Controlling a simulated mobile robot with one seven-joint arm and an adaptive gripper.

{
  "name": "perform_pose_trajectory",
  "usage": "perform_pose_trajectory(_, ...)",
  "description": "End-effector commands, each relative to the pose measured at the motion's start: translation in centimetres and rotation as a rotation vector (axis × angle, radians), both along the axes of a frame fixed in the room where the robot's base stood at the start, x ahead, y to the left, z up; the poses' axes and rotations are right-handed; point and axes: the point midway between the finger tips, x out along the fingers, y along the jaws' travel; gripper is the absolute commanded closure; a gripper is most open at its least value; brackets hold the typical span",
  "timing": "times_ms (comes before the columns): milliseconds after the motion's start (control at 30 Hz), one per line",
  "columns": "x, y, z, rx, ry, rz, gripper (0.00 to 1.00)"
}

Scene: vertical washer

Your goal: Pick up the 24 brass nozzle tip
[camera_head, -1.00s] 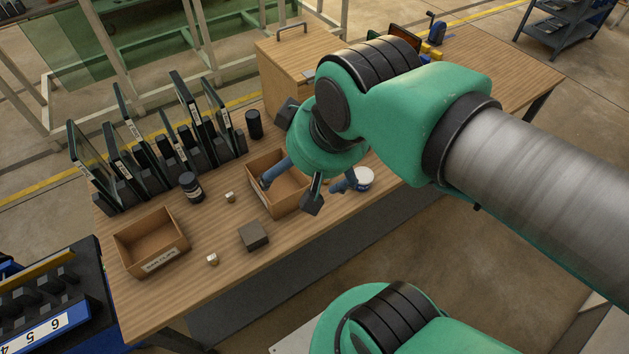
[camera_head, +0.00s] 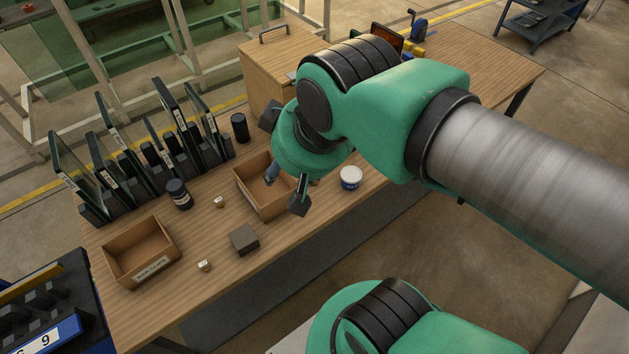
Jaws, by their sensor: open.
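Two small, light brass-coloured blocks stand on the wooden bench: one small piece (camera_head: 219,202) near the middle, another small piece (camera_head: 205,265) closer to the front edge. Their markings are too small to read, so I cannot tell which is the 24 nozzle tip. My gripper (camera_head: 284,162) is open, with its dark finger pads spread apart. It is above and to the right of both pieces, over the open box area, and touches neither. The space between the fingers is partly hidden by my green wrist.
An open wooden box (camera_head: 245,184) lies beneath my gripper, with a blue-grey item (camera_head: 272,173) showing in or above it. A labelled box (camera_head: 111,257), dark block (camera_head: 243,238), black jar (camera_head: 178,193), white tub (camera_head: 350,178) and rack of upright plates (camera_head: 122,172) share the bench.

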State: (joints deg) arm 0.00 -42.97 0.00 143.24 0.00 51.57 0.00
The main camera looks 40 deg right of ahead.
Motion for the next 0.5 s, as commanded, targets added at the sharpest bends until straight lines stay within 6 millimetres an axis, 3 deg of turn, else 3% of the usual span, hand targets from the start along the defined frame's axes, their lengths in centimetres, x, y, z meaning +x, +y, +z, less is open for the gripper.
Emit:
perform_pose_trajectory(333, 0.3, -0.1, 0.0, -0.001, 0.005, -0.002, 0.56)
perform_pose_trajectory(500, 1.9, -0.8, -0.4, -0.009, 0.032, -0.007, 0.56)
